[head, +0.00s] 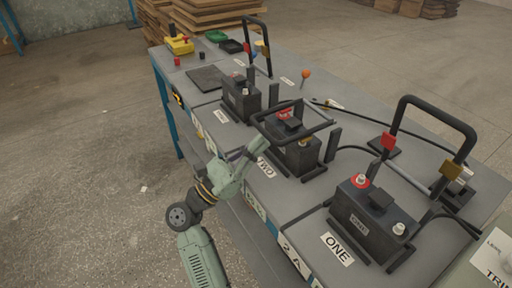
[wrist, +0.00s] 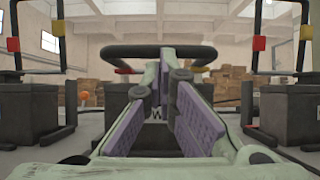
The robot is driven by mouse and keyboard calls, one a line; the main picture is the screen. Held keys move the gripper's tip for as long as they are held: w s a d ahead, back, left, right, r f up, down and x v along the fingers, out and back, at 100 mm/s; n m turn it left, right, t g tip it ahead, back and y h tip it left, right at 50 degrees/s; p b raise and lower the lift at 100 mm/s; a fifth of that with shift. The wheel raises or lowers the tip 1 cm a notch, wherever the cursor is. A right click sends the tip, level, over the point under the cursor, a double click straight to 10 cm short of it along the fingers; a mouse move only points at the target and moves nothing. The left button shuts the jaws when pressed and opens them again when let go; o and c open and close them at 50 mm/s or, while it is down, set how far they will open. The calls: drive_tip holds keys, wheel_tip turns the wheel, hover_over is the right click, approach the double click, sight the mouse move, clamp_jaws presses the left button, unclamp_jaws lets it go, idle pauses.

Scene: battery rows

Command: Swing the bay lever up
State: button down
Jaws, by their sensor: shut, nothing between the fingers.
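The lever of bay TWO (head: 318,130) is a black U-shaped bar. It lies lowered across the dark battery (head: 300,158) in the middle bay. In the wrist view its crossbar (wrist: 205,52) runs level across the middle. My gripper (head: 260,146) is at the front of this bay, beside the lever's near side. In the wrist view my gripper (wrist: 163,72) is shut and empty, with purple pads and its tips close to the crossbar. I cannot tell whether they touch it. The fingers hide part of the bar and the battery behind.
The lever of bay ONE (head: 438,112) and the far bay's lever (head: 268,40) stand raised beside their batteries. A black cable (head: 350,114) crosses the grey bench. An orange-topped knob (head: 305,73) stands behind bay TWO.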

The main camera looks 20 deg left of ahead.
drive_tip(key=shift+r, duration=0.2)
drive_tip(key=r+g, duration=0.1)
drive_tip(key=r, duration=0.2)
drive_tip(key=r+y, duration=0.1)
drive_tip(key=r, duration=0.3)
drive_tip(key=w+d+r+g+y, duration=0.1)
drive_tip(key=r, duration=0.3)
drive_tip(key=shift+g, duration=0.3)
drive_tip(key=w+d+r+p, duration=0.1)
drive_tip(key=w+d+r, duration=0.5)
drive_tip(key=w+r, duration=0.2)
drive_tip(key=shift+r, duration=0.4)
drive_tip(key=shift+r, duration=0.1)
